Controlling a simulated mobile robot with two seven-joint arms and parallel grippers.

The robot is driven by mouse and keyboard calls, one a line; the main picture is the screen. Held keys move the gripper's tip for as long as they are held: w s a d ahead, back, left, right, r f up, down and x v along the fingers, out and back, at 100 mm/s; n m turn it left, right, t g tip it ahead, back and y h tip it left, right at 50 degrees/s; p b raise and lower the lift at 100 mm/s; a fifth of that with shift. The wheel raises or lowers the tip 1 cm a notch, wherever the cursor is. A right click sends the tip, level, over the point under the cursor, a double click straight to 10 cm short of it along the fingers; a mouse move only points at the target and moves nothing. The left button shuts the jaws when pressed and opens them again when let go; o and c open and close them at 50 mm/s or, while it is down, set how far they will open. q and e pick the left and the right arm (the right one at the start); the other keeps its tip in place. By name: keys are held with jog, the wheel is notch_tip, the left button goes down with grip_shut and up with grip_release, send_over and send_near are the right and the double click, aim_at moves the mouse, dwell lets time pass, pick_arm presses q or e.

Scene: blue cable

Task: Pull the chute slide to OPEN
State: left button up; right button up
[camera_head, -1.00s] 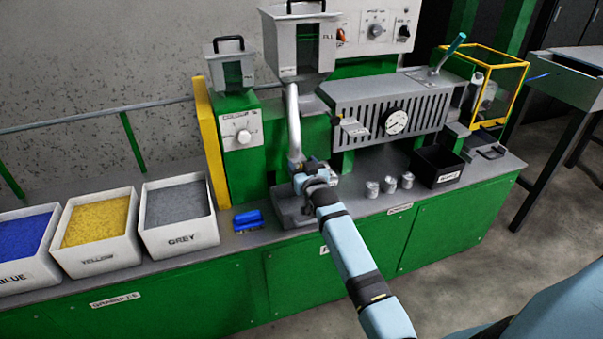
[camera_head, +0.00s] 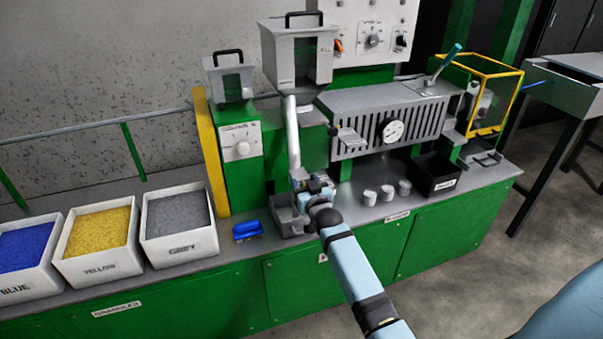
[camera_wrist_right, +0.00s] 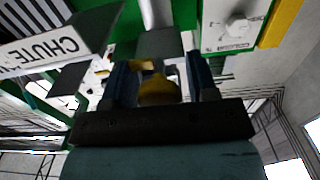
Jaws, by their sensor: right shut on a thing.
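My right gripper (camera_head: 312,184) is at the lower end of the grey chute pipe (camera_head: 292,135), in front of the green machine. In the right wrist view, its two dark fingers (camera_wrist_right: 160,72) stand either side of a yellow knob (camera_wrist_right: 157,90) and are shut on it. I take this knob to be the chute slide's handle. The slide's plate and its exact position are hidden behind the gripper in the head view. A plate lettered CHUTE (camera_wrist_right: 40,48) shows at the left of the wrist view. My left gripper is not in view.
A grey tray (camera_head: 282,222) sits below the chute. Several small metal cups, one at the front (camera_head: 370,197), and a black bin (camera_head: 436,170) stand to the right. A blue scoop (camera_head: 247,230) and granule bins, including the grey bin (camera_head: 180,252), stand left.

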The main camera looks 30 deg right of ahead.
jog(key=shift+f, duration=0.2)
jog(key=o, duration=0.9)
jog(key=shift+s, duration=0.1)
jog(key=shift+o, duration=0.2)
jog(key=shift+s+r, duration=0.15)
jog(key=shift+s, duration=0.1)
pick_arm(q)
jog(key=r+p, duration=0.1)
jog(key=p, duration=0.1)
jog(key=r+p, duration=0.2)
jog(key=p, duration=0.1)
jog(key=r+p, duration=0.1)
jog(key=p, duration=0.1)
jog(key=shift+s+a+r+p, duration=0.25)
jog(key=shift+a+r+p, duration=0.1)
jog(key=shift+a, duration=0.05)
pick_arm(e)
jog(key=v, duration=1.3)
jog(key=shift+s, duration=0.35)
jog(key=shift+a, duration=0.1)
